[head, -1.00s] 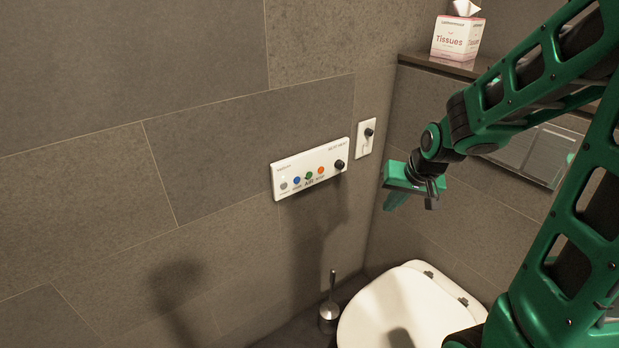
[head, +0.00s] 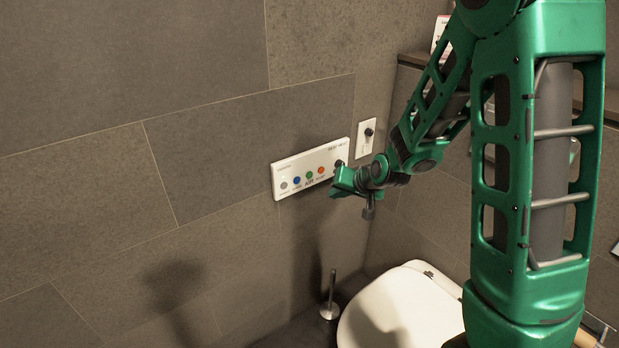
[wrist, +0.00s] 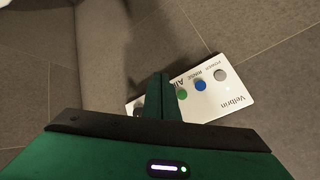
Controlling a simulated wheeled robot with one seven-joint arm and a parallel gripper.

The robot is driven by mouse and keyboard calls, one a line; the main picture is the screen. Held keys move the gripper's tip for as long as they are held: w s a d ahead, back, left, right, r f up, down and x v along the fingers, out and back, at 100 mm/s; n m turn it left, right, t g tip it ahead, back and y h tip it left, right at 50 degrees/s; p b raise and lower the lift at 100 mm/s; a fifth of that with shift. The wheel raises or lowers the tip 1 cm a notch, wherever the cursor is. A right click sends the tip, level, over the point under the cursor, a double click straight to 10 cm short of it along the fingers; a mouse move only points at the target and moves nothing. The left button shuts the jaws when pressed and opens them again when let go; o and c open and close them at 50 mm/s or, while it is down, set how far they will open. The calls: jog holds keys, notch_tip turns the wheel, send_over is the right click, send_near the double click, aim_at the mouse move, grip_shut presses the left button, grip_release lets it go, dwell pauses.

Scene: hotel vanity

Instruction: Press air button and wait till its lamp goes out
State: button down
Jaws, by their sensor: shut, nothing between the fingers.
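The white control panel (head: 308,159) is on the tiled wall. It carries a grey button (head: 283,186), a blue button (head: 297,181), a green button (head: 309,175), an orange button (head: 321,171) and a dark knob at its right end. The label at the green button reads Air; this button also shows in the wrist view (wrist: 182,94), just right of my fingers. My gripper (head: 334,189) is shut and empty, near the panel's lower right part. It hides the orange button in the wrist view.
A small white wall plate with a dark knob (head: 368,132) is right of the panel. Below are a white toilet (head: 395,310) and a toilet brush (head: 330,305). A tissue box (head: 437,32) at the back is mostly hidden by my arm. The wall left of the panel is clear.

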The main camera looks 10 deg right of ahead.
jog(key=w+a, duration=0.3)
jog(key=w, duration=0.5)
jog(key=shift+a, duration=0.15)
dwell(2.0)
jog(key=shift+w+a, duration=0.15)
jog(key=shift+w, duration=0.15)
jog(key=shift+w+a+r, duration=0.1)
jog(key=shift+w+a, duration=0.05)
jog(key=shift+w, duration=0.2)
dwell(1.0)
jog(key=shift+s, duration=0.1)
jog(key=shift+s+d, duration=0.35)
jog(key=shift+s, duration=0.3)
jog(key=shift+s+d, duration=0.3)
jog(key=shift+s, duration=0.45)
jog(key=shift+s+d, duration=0.3)
jog(key=shift+s, duration=0.5)
jog(key=shift+s+d, duration=0.3)
jog(key=shift+s, duration=0.45)
